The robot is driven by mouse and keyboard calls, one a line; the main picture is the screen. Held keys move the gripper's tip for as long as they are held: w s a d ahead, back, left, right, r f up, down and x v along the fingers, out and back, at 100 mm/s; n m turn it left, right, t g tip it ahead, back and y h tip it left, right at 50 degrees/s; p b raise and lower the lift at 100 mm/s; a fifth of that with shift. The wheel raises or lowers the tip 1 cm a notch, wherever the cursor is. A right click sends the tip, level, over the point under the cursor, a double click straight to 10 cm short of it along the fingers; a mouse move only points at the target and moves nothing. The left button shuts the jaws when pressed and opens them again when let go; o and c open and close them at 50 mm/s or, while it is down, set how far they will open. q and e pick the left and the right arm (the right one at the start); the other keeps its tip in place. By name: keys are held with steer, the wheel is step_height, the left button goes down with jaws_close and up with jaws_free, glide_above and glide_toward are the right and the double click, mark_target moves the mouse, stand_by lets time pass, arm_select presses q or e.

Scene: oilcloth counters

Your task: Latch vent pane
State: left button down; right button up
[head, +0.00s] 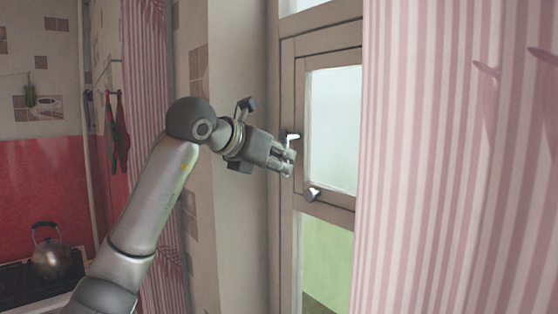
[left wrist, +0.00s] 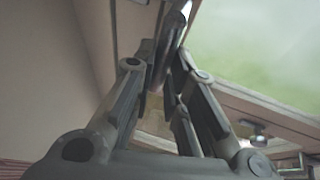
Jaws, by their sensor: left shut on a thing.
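The vent pane (head: 333,130) is a small frosted pane in a beige wooden frame, at the right of the head view. It looks flush with the window frame, though a small gap could not be told. A metal latch handle (head: 291,135) sits on its left edge; it also shows in the left wrist view (left wrist: 177,25). My left gripper (head: 289,161) is at this edge, its fingers closed on the lower part of the handle. In the left wrist view the fingers (left wrist: 163,68) meet around the handle. My right gripper is out of view.
A round metal knob (head: 311,194) sticks out below the pane's lower left corner. A pink striped curtain (head: 450,160) hangs close at the right. Another curtain (head: 148,100) hangs behind my left arm. A kettle (head: 50,255) stands on the stove at lower left.

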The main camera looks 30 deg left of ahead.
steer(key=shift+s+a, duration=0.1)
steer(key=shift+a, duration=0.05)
arm_select(q)
steer(key=c, duration=1.5)
jaws_free()
steer(key=shift+o, duration=0.2)
steer(key=v, duration=1.2)
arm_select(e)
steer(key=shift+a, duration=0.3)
